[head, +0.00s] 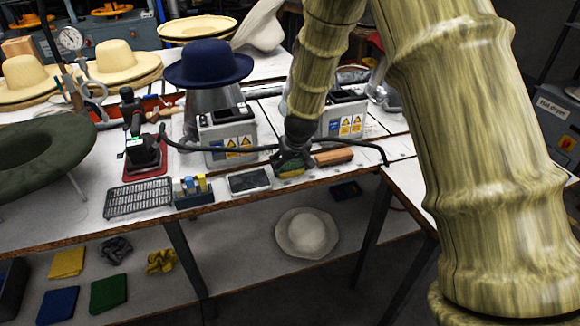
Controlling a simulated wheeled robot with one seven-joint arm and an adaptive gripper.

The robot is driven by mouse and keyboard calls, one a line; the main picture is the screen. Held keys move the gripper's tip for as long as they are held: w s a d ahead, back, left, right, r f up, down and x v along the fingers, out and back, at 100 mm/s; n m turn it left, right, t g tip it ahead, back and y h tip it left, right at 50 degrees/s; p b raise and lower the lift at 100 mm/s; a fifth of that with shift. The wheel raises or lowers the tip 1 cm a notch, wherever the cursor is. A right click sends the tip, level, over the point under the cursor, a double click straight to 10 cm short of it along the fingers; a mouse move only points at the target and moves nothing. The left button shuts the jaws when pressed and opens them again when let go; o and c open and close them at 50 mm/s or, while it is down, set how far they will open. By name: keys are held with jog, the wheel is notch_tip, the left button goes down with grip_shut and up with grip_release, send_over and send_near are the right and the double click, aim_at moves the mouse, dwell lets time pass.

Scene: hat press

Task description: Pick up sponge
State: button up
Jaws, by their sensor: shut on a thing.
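The fingers hide much of the sponge. I cannot tell whether the sponge still touches the tabletop.
A brown block (333,157) lies just right of the gripper. A dark flat tray (249,181) and a small caddy (193,191) stand to the left. Grey boxes (228,137) with warning labels stand behind. A black cable crosses close by. A pale hat (307,233) lies on the lower shelf.

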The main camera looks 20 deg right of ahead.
aim_at(290, 164)
notch_tip(290, 164, up, 3)
jog(key=shift+f, duration=0.2)
jog(key=shift+s+r, duration=0.15)
jog(key=shift+r, duration=0.2)
jog(key=s+a+b, duration=0.1)
jog(key=s, duration=0.6)
jog(key=s+a+r+b, duration=0.1)
jog(key=s+a, duration=0.1)
jog(key=s, duration=0.6)
jog(key=shift+s+a+r, duration=0.2)
jog(key=shift+a, duration=0.1)
jog(key=shift+c, duration=0.2)
